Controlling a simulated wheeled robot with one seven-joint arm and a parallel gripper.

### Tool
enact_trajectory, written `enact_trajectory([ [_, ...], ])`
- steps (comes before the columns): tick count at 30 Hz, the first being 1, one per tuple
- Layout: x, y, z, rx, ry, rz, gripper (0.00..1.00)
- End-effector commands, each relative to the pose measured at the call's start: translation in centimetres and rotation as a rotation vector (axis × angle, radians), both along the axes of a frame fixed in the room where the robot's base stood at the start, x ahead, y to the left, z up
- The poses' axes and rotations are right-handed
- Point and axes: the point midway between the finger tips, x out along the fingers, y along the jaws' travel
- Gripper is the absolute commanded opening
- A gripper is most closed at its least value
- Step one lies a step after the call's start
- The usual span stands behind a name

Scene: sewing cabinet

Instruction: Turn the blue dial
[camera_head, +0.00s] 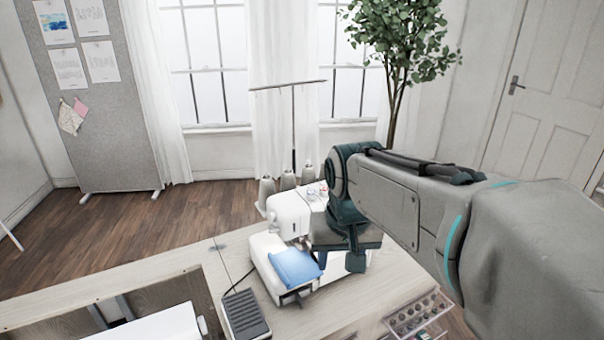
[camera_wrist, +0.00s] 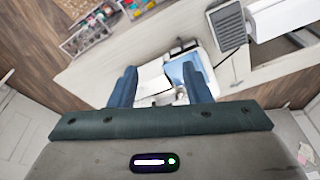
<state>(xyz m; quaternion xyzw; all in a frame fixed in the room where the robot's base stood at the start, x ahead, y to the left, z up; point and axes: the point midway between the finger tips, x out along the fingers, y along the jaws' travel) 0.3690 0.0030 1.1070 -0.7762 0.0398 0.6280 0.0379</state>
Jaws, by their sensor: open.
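A white sewing machine (camera_head: 287,212) stands on the wooden table, with a blue cloth (camera_head: 296,267) over its front bed. Small coloured parts, red and bluish, show on top of the machine beside my arm; they are too small for me to tell the blue dial for sure. My gripper (camera_head: 340,254) is over the right part of the machine, pointing down, and hides much of it. In the wrist view my gripper's (camera_wrist: 160,82) two fingers are apart with nothing held between them. The white machine (camera_wrist: 152,75) and the cloth (camera_wrist: 183,66) lie beyond them.
A dark foot pedal (camera_head: 246,315) lies on the table left of the machine. A clear tray of small items (camera_head: 418,314) is at the right front. Thread cones (camera_head: 267,189) and a thread stand (camera_head: 293,130) rise behind the machine.

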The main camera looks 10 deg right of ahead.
Motion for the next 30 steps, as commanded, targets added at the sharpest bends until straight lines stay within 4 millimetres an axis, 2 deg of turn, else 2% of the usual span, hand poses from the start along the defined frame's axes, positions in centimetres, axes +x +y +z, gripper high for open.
enact_trajectory([
  [1, 2.3, 0.0, 1.6, 0.002, 0.013, -0.026, 0.44],
  [3, 5.0, 0.0, 3.4, 0.006, 0.03, -0.07, 0.44],
  [9, 12.6, -0.1, 7.3, 0.019, 0.074, -0.19, 0.44],
  [15, 19.6, -0.1, 9.5, 0.037, 0.118, -0.311, 0.44],
  [18, 22.7, -0.2, 10.0, 0.045, 0.141, -0.373, 0.44],
  [24, 27.3, -0.6, 10.1, 0.061, 0.179, -0.483, 0.44],
  [30, 29.2, -1.0, 9.8, 0.07, 0.198, -0.544, 0.44],
])
